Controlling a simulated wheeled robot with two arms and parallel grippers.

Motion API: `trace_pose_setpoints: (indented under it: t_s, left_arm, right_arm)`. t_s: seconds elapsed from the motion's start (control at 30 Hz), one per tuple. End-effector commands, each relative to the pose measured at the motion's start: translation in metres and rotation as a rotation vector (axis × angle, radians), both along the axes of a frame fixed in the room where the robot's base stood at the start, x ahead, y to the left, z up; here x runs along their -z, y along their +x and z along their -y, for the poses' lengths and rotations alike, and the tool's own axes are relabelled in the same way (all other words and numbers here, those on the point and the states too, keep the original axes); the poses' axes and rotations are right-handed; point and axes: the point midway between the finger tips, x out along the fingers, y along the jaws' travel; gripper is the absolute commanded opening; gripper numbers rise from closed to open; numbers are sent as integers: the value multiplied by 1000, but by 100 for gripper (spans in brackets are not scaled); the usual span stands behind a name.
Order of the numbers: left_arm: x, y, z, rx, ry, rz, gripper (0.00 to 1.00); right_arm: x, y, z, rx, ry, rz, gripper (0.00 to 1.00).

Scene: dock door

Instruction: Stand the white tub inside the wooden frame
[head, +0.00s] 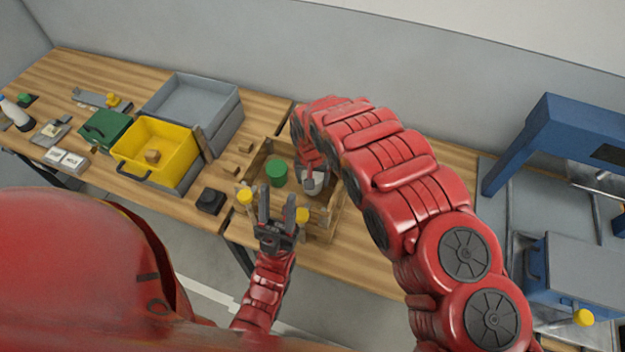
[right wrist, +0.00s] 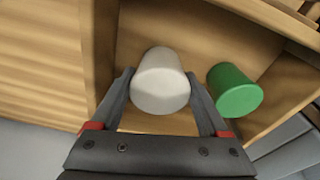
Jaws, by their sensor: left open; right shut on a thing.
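The wooden frame (head: 325,217) is an open box on the bench, in the middle of the head view. Its wall (right wrist: 104,40) also shows in the right wrist view. My right gripper (right wrist: 161,84) is shut on the white tub (right wrist: 161,85), a finger on each side of it. The tub is within the frame's walls; I cannot tell if it touches the floor. In the head view the tub (head: 312,184) is partly hidden by my right arm. A green cylinder (right wrist: 235,92) stands beside it, apart. My left gripper (head: 277,203) is open and empty at the frame's near side.
Yellow knobs (head: 245,196) show at the frame's near side. Left of the frame are a black block (head: 210,201), a yellow bin (head: 185,172), a grey crate (head: 235,122) and a green box (head: 108,126). A blue machine (head: 555,135) stands at the right.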

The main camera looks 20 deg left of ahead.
Motion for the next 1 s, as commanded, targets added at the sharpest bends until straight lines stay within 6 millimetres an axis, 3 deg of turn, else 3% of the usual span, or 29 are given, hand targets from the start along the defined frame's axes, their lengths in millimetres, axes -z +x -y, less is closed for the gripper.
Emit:
trace_pose_setpoints:
  t_s: [0.17,0.5,0.53,0.6,0.67,1.0]
  left_arm:
    - [-8,0,0,0,0,0,44]
    - [-3,0,0,0,0,0,44]
    - [-3,0,0,0,0,0,44]
    - [-5,0,0,0,0,0,44]
    - [-5,0,0,0,0,0,44]
    - [-6,0,0,0,0,0,44]
  right_arm:
    - [15,0,0,0,0,0,14]
    - [20,0,0,0,0,1,14]
    - [20,0,0,0,0,1,80]
    - [19,0,0,0,0,1,92]
    - [19,0,0,0,0,1,100]
    - [14,0,0,-1,0,2,100]
